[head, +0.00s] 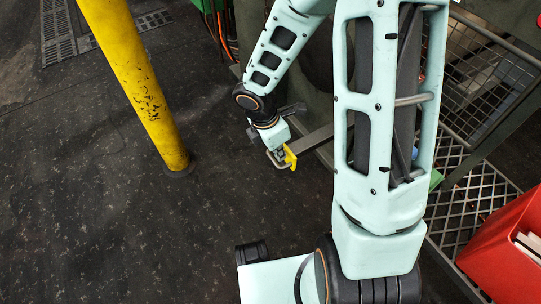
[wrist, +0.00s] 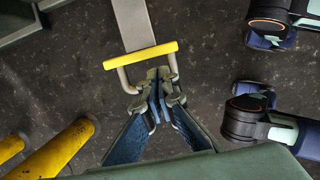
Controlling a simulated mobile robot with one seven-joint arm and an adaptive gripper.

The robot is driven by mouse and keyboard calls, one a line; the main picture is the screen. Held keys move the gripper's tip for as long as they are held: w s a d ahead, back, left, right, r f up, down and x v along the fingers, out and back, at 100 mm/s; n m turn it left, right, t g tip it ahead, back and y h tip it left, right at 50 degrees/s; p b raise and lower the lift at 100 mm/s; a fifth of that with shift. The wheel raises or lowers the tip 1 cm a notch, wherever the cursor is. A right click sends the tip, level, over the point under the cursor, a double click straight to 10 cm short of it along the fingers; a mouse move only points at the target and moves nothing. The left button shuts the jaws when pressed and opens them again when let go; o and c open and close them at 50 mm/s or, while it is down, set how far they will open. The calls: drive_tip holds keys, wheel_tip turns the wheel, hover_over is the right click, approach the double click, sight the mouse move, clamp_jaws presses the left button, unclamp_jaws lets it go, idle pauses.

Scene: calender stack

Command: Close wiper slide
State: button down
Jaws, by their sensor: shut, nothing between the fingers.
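The wiper slide shows as a flat grey bar (head: 314,138) sticking out from the machine's side, low above the floor. A yellow grip bar (head: 291,158) with bent grey metal rod sits at its outer end. In the wrist view the slide's bar (wrist: 134,24) runs to the top edge, and the yellow grip (wrist: 142,55) crosses it. My gripper (wrist: 159,76) is shut and empty, its fingertips just below the yellow grip, between the bent rod's two sides. I cannot tell whether they touch it. In the head view my gripper (head: 281,152) is partly hidden by its own wrist.
A yellow post (head: 140,85) stands left of my arm; yellow posts also show in the wrist view (wrist: 60,145). A mesh guard (head: 485,75), a metal grate (head: 465,195) and a red bin (head: 508,245) are at the right.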

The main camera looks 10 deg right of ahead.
drive_tip(key=shift+w+d, duration=0.2)
drive_tip(key=shift+d, duration=0.25)
